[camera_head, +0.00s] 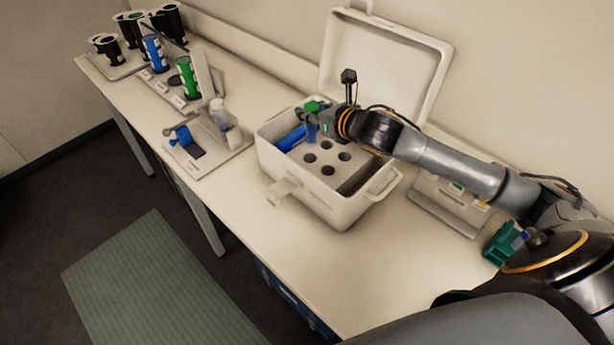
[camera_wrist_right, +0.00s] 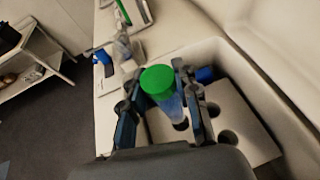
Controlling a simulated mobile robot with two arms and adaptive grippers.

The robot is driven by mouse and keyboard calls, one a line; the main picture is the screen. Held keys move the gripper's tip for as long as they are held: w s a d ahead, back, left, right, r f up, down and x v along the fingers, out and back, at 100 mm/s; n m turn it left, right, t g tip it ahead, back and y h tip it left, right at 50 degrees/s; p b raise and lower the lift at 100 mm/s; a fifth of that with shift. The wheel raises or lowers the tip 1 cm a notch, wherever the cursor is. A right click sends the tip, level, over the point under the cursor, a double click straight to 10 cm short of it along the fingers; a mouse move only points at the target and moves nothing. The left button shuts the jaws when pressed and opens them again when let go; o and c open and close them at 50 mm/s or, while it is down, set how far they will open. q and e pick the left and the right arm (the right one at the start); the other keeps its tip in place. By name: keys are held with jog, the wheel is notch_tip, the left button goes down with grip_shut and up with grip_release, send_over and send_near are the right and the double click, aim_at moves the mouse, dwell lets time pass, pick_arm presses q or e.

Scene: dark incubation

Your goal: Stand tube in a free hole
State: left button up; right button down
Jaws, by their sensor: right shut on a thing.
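My right gripper (camera_head: 312,124) is over the open white box (camera_head: 343,212). It is shut on a tube with a green cap (camera_head: 312,106). In the right wrist view the green-capped tube (camera_wrist_right: 160,82) stands between the two fingers of the right gripper (camera_wrist_right: 165,105). The tube's lower end is at or above the hole block, and I cannot tell whether it is in a hole. The grey block (camera_head: 319,170) inside the box has several dark round holes that look empty. A blue object (camera_head: 290,139) lies at the box's left inner side. My left gripper is not in view.
The box's lid (camera_head: 385,62) stands open behind it. To the left are a small stand with a clear bottle (camera_head: 219,115), green (camera_head: 187,77) and blue (camera_head: 153,54) canisters and black cups (camera_head: 107,47). A green rack (camera_head: 502,243) is at the right. The front bench is clear.

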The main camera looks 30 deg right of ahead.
aim_at(310, 146)
jog(key=shift+w+f+b, duration=0.15)
jog(key=shift+f+b, duration=0.05)
jog(key=shift+f, duration=0.4)
jog(key=shift+w+f+b, duration=0.15)
jog(key=shift+f, duration=0.4)
notch_tip(310, 146, down, 5)
jog(key=shift+s+f+p, duration=0.1)
jog(key=shift+p, duration=0.45)
notch_tip(310, 146, down, 4)
jog(key=shift+f+p, duration=0.1)
jog(key=shift+p, duration=0.2)
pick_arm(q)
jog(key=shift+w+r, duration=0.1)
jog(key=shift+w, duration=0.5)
pick_arm(e)
jog(key=c, duration=1)
grip_release()
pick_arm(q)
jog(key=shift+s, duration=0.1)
